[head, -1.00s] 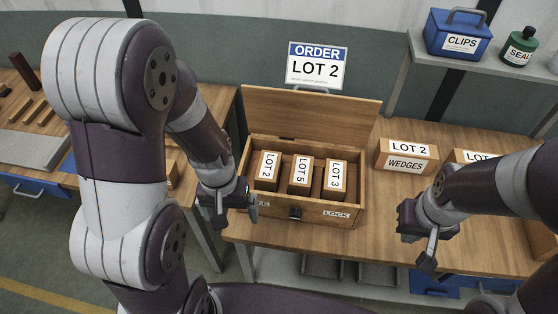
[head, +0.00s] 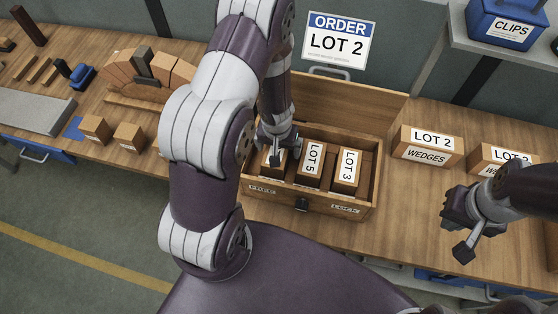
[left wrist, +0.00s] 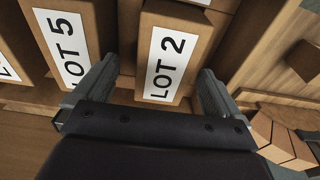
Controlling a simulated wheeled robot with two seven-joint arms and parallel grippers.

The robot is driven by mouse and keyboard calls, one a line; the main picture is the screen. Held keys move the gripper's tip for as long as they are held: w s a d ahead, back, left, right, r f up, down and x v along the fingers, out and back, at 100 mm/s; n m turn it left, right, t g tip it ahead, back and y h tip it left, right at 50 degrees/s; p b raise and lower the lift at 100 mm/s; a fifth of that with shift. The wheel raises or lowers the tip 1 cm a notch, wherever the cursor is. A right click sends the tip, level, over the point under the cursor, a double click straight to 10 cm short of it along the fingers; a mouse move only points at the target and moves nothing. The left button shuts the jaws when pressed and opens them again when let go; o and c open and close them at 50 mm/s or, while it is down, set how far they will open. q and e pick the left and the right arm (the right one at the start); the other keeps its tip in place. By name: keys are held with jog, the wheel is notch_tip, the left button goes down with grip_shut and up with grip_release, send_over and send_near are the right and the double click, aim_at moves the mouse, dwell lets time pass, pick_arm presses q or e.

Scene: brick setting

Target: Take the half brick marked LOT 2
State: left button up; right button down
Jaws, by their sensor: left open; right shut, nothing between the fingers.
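The half brick marked LOT 2 (left wrist: 174,52) stands in the open wooden box (head: 372,190), at its left end. In the left wrist view its label lies between the two fingers of my left gripper (left wrist: 160,95), which is open around its near end; I cannot tell how deep the fingers reach. In the head view my left gripper (head: 277,150) covers most of that brick. The LOT 5 brick (head: 310,165) and the LOT 3 brick (head: 347,170) stand to its right in the box. My right gripper (head: 462,232) is shut and empty over the right of the bench.
The box's lid is raised behind it, and a latch (head: 301,205) sits on its front. An order sign (head: 339,40) reads LOT 2. Boxes of wedges (head: 427,146) stand to the right. Loose bricks (head: 129,137) and a brick arch lie left.

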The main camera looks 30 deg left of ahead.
pick_arm(q)
jog(key=f, duration=0.2)
jog(key=f+b, duration=0.1)
jog(key=shift+s+a+f, duration=0.1)
jog(key=shift+s+a, duration=0.15)
jog(key=shift+a, duration=0.05)
jog(key=shift+w, duration=0.25)
jog(key=c, duration=1.6)
